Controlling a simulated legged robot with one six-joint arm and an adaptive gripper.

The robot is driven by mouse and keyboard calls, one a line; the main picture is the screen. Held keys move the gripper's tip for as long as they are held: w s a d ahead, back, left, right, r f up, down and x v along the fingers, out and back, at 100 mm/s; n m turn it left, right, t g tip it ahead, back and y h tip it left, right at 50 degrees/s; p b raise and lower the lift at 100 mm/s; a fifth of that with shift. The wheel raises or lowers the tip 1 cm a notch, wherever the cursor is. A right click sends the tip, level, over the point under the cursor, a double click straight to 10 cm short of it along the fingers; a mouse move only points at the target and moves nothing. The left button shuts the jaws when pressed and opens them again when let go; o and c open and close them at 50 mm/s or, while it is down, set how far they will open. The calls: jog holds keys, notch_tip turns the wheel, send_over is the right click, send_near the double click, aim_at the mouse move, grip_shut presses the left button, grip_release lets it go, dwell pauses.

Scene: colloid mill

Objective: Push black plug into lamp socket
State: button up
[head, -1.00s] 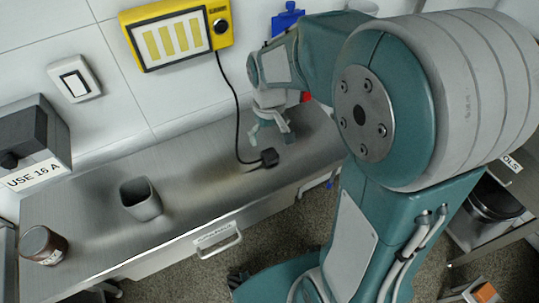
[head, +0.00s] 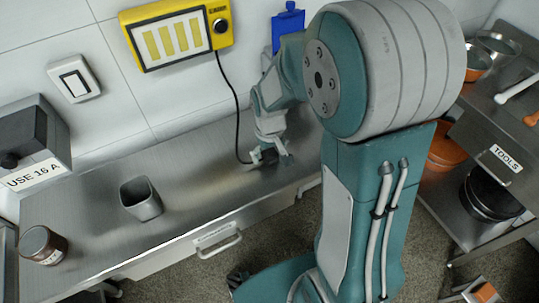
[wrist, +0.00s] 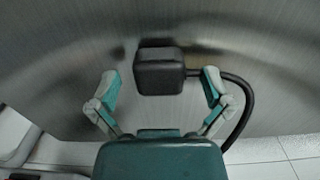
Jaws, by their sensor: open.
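The black plug (wrist: 158,70) lies on the metal counter in the wrist view, a dark block with its black cable leaving on the right. My gripper (wrist: 161,84) is open, with one finger on each side of the plug and a gap on both sides. In the head view my gripper (head: 271,157) is low over the counter and mostly hides the plug. The cable runs up to the yellow lamp (head: 179,34) on the wall. A grey box (head: 32,138) labelled "USE 16 A" is at the left; I cannot tell where its socket is.
A grey cup (head: 141,199) and a brown jar (head: 43,245) stand on the counter (head: 190,165) to the left. A tool cart (head: 500,150) stands at the right.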

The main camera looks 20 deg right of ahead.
aim_at(270, 153)
jog(key=c, duration=1.2)
jog(key=shift+o, duration=0.2)
jog(key=shift+r, duration=0.1)
jog(key=shift+r, duration=0.35)
notch_tip(270, 153, up, 3)
jog(key=shift+f, duration=0.2)
jog(key=s+r, duration=0.9)
jog(key=s, duration=0.5)
jog(key=shift+r, duration=0.25)
